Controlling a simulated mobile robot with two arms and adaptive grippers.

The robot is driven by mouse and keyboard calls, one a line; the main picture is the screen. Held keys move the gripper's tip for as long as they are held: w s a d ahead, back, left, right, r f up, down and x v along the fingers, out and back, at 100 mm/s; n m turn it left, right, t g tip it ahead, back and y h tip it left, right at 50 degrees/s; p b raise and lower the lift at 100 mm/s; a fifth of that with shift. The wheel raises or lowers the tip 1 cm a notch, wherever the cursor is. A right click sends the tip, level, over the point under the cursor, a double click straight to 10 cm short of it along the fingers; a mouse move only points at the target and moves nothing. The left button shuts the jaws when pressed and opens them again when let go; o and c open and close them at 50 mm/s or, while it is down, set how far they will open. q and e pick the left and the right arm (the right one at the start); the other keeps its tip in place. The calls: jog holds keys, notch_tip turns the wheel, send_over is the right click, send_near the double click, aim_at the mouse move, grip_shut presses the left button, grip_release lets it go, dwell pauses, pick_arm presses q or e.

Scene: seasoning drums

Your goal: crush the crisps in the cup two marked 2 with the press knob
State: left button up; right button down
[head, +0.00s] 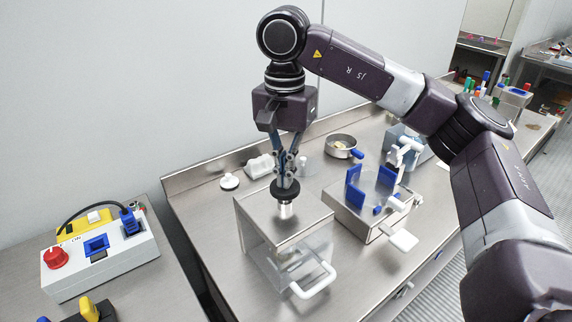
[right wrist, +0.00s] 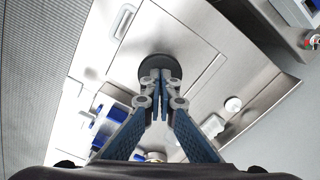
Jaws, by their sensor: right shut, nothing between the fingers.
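The press knob (head: 276,196) is a round black disc on a short silver stem, standing up from the top of a steel box. It also shows in the right wrist view (right wrist: 172,62). My right gripper (head: 285,181) points straight down with its fingers together and empty. Its tips are right over the middle of the knob and look to be touching it. The box, the press housing (head: 258,208), has clear walls and a white handle low at its front. Something is dimly seen inside; I cannot make out a cup, a 2 or crisps. My left gripper is out of view.
A second steel unit with blue blocks (head: 355,197) and a white handle stands to the right of the press. A steel bowl (head: 341,146) and small white pieces lie behind. A control box with a red button (head: 55,258) stands on the left table.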

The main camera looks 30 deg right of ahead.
notch_tip(320, 180, up, 8)
jog(key=p, duration=0.6)
jog(key=shift+f, duration=0.25)
dwell(0.5)
notch_tip(320, 180, up, 5)
jog(key=p, duration=0.5)
dwell(0.4)
